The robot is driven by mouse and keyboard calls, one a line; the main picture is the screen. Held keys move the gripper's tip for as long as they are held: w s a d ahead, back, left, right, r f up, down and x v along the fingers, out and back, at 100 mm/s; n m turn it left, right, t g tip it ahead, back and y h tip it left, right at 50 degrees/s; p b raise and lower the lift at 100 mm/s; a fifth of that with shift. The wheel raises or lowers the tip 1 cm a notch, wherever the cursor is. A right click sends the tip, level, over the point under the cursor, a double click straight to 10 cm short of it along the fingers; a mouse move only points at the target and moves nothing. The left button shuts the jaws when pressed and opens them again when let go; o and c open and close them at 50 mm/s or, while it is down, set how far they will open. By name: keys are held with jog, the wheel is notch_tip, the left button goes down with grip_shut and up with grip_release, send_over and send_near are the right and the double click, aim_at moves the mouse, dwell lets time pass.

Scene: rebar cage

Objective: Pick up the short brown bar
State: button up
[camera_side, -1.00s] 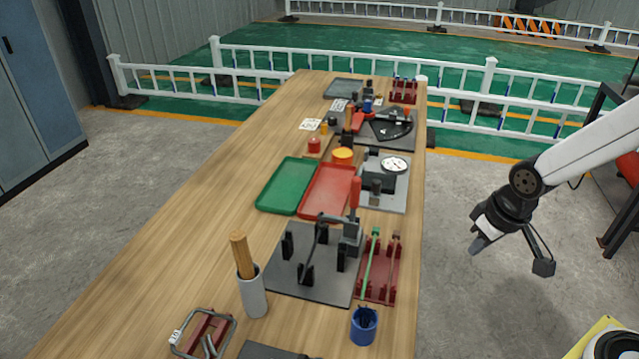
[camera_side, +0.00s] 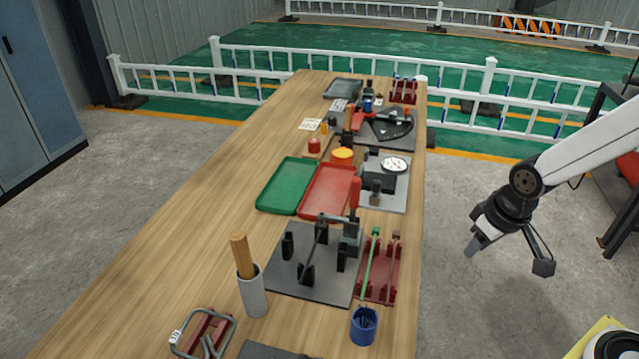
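A thin brownish bar (camera_side: 394,262) lies in the right side of a dark red rack (camera_side: 376,292), near the table's right edge. A green bar (camera_side: 370,262) lies beside it on the left in the same rack. My gripper (camera_side: 472,248) hangs in the air to the right of the table, apart from the rack and both bars.
A grey plate with a red-handled bending fixture (camera_side: 320,262) stands left of the rack. A blue cup (camera_side: 363,326) stands in front of it. Red (camera_side: 328,190) and green (camera_side: 287,184) trays lie behind. Bare wood (camera_side: 165,240) is free on the left.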

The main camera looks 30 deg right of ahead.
jog(key=shift+o, duration=0.8)
jog(key=m+g, duration=0.3)
jog(key=m, duration=0.6)
send_near(390, 275)
jog(key=shift+s+d+f, duration=0.15)
jog(key=shift+s, duration=0.05)
jog(key=shift+f, duration=1.35)
jog(key=shift+f, duration=0.1)
jog(key=shift+f, duration=2.45)
